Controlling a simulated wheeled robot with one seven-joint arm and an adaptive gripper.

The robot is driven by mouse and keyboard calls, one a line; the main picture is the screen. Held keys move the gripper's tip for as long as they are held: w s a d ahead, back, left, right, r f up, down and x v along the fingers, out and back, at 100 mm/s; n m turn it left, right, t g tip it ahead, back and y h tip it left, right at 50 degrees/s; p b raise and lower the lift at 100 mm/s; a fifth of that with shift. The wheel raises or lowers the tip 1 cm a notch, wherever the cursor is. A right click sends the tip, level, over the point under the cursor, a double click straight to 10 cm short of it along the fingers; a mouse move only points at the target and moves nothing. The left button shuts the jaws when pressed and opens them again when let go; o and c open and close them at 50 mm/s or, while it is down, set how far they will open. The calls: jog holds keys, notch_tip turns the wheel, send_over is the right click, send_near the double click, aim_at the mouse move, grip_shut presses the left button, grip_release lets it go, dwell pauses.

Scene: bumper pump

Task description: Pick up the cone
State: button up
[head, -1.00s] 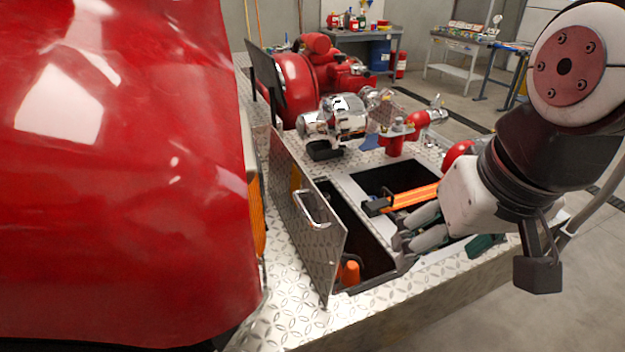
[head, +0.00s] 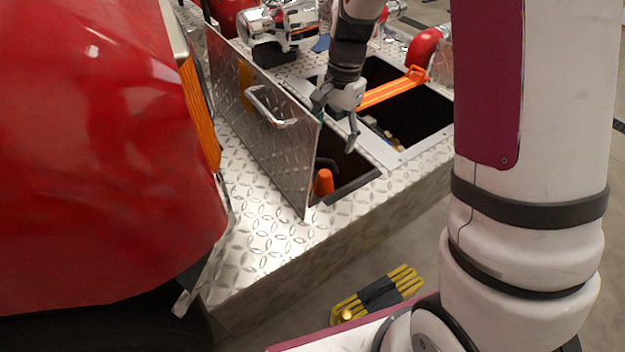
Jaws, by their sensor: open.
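An orange cone (head: 323,182) stands in the near end of the left open compartment in the diamond-plate deck. Its top shows; its lower part is hidden inside the compartment. My gripper (head: 335,122) is above the same compartment, pointing down, with its fingers spread apart and nothing seen between them. It is behind and above the cone, apart from it.
An upright metal lid with a handle (head: 270,108) stands along the compartment's left side. An orange bar (head: 392,90) lies across the right compartment (head: 420,112). A red vehicle body (head: 90,150) fills the left. A yellow and black item (head: 380,293) lies below the deck.

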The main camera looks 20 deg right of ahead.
jog(key=m, duration=0.1)
send_near(323, 184)
jog(key=f, duration=0.2)
jog(key=w+f+b, duration=0.1)
jog(key=f, duration=0.1)
jog(key=w+f, duration=0.1)
jog(key=f, duration=0.1)
jog(key=shift+d+f+b, duration=0.25)
jog(key=shift+b, duration=0.1)
jog(key=shift+s+a+f+b, duration=0.1)
jog(key=shift+a+f+b, duration=0.1)
jog(key=shift+f, duration=0.75)
jog(key=shift+s+a+f+b, duration=0.1)
jog(key=shift+a+f+b, duration=0.05)
jog(key=shift+f, duration=0.8)
jog(key=shift+s+a+f+b, duration=0.1)
jog(key=shift+a+f+b, duration=0.1)
jog(key=shift+f, duration=0.75)
jog(key=shift+d, duration=0.1)
grip_shut()
